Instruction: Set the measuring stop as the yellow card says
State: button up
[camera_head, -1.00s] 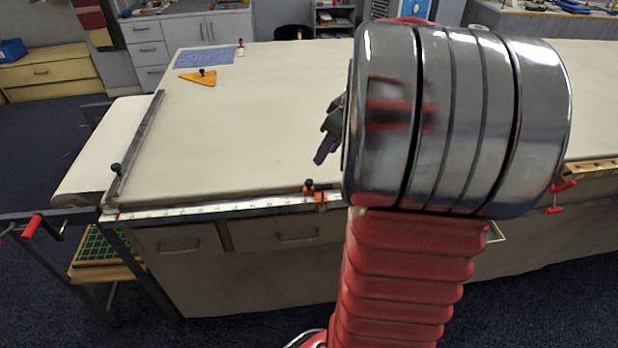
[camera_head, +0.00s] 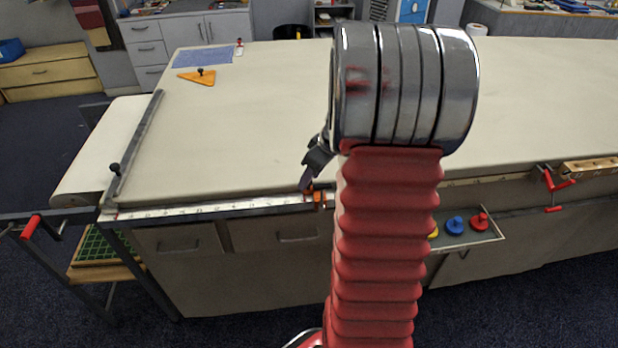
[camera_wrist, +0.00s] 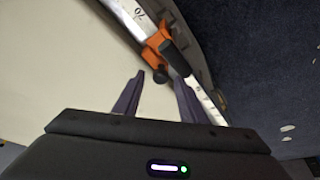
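The orange measuring stop (camera_head: 319,198) sits on the table's front edge, at the right end of the visible stretch of white ruler (camera_head: 200,210). My arm hides the edge just to its right. In the wrist view the stop (camera_wrist: 156,45) has a dark knob (camera_wrist: 160,75) and a dark lever, and the ruler (camera_wrist: 135,12) shows a figure like 70. My gripper (camera_head: 306,184) is just above the stop. In the wrist view my gripper (camera_wrist: 159,78) is open, its fingers apart on either side of the knob. Contact cannot be told. I see no yellow card.
A dark bar (camera_head: 137,145) with a knob lies along the table's left end. An orange triangle (camera_head: 198,77) and a blue sheet (camera_head: 203,57) lie at the far left. A shelf with coloured discs (camera_head: 455,225) and a red clamp (camera_head: 552,180) are at right. The tabletop's middle is clear.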

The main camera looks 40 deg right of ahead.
jog(key=shift+w+f, duration=0.1)
jog(key=shift+f, duration=0.15)
jog(key=shift+c, duration=0.7)
grip_shut()
jog(key=shift+a, duration=0.1)
